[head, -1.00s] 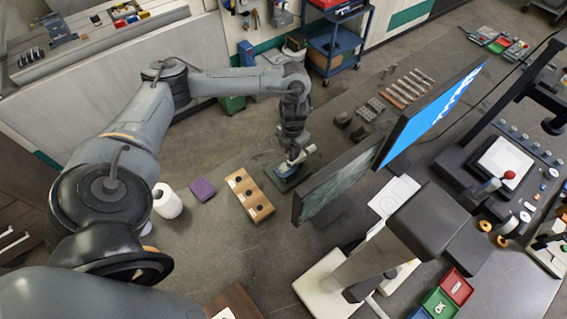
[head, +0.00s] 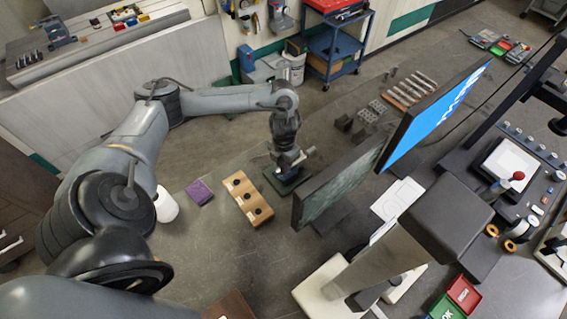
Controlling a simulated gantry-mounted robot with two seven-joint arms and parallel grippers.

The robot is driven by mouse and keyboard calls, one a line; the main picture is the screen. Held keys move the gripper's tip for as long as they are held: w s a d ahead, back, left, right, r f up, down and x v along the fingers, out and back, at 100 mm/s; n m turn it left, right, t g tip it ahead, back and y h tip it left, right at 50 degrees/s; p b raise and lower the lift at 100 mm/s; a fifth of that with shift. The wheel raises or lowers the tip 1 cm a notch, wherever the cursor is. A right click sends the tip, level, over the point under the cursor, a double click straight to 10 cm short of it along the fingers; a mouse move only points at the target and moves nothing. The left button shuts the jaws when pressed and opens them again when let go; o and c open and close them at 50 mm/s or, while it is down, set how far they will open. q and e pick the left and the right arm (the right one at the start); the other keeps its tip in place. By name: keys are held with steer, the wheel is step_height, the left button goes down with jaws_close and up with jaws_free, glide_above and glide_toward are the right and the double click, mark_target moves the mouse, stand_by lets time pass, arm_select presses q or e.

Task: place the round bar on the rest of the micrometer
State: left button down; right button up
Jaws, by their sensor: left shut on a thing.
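My left gripper (head: 287,168) points down over the micrometer (head: 308,153), which stands on a dark green base (head: 286,186) just left of the dark upright panel. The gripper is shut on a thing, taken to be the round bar. The bar is too small and too hidden by the fingers to make out. The gripper and wrist cover most of the micrometer and its rest, so I cannot tell whether the bar touches the rest. My right gripper is not in view.
A wooden block (head: 247,197) with three dark holes and a purple pad (head: 199,192) lie left of the micrometer. A white roll (head: 166,207) stands farther left. The dark panel (head: 340,185) and blue screen (head: 432,115) rise close on the right.

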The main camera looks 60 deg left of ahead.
arm_select(q)
steer(key=shift+s, duration=0.1)
steer(key=c, duration=0.9)
jaws_free()
steer(key=shift+s, duration=0.1)
steer(key=shift+c, duration=0.2)
steer(key=shift+r, duration=0.1)
step_height(320, 180, up, 12)
steer(key=p, duration=0.6)
